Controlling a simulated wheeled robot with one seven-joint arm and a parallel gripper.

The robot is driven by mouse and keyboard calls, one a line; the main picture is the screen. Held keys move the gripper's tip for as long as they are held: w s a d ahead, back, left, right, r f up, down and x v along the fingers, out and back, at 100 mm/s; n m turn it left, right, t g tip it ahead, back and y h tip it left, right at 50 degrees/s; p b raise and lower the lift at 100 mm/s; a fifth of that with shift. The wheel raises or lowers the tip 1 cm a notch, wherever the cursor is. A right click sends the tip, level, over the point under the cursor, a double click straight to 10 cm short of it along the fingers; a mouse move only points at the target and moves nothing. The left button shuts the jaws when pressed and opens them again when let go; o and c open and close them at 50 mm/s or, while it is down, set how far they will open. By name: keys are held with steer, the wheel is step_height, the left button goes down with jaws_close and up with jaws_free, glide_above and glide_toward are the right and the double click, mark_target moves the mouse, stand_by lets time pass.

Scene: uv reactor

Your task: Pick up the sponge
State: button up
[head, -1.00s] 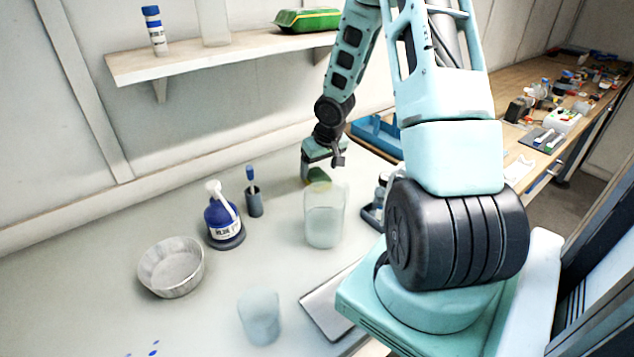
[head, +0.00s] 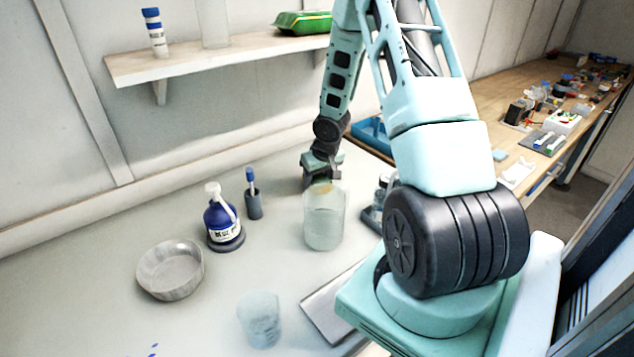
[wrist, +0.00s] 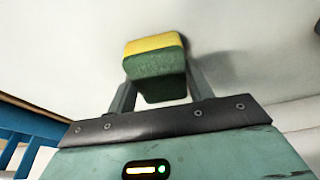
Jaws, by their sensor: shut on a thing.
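The sponge (wrist: 155,62) has a yellow layer and a dark green layer. In the wrist view it sits between the two fingers of my gripper (wrist: 160,92), which is shut on it. In the head view my gripper (head: 318,182) is low over the back of the bench, behind a clear beaker. Only a small yellowish part of the sponge (head: 322,187) shows there, seen over or through the beaker's top. I cannot tell whether the sponge touches the bench.
The clear beaker (head: 324,222) stands in front of my gripper. A blue bottle (head: 222,220), a brush in a holder (head: 253,200), a metal bowl (head: 170,270) and another clear beaker (head: 260,318) stand on the bench. A shelf (head: 220,60) runs above. A blue tray (head: 372,136) lies behind.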

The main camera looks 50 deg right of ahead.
mark_target(318, 178)
step_height(318, 178, up, 10)
steer(key=p, duration=0.2)
steer(key=shift+p, duration=0.35)
steer(key=shift+o, duration=0.7)
steer(key=shift+c, duration=0.5)
steer(key=shift+r, duration=0.1)
stand_by(0.4)
